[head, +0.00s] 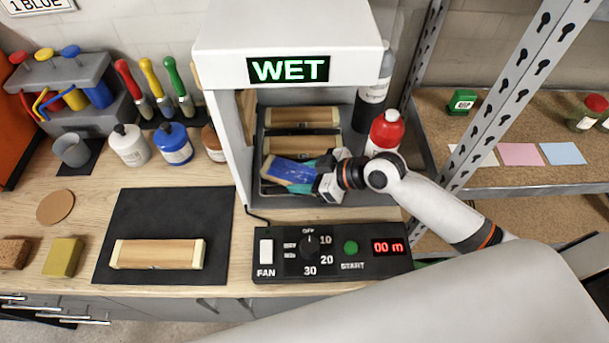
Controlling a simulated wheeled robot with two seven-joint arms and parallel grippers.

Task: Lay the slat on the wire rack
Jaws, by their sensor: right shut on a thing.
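My right gripper (310,177) reaches into the open front of the white cabinet. It is shut on a blue-faced slat (284,170) with a pale wood end at its left. This slat is a little tilted, over the front part of the dark wire rack (263,187). I cannot tell whether it touches the rack. Two wooden slats lie farther back on the rack: a rear one (302,116) and a middle one (300,146). Another wooden slat (158,254) lies on the black mat (150,212). My left gripper is out of view.
The cabinet (228,150) has a lit WET sign (288,69). A control box (332,252) sits in front. Paint jars (174,144) stand left of the cabinet; a metal shelf post (518,95) rises at right.

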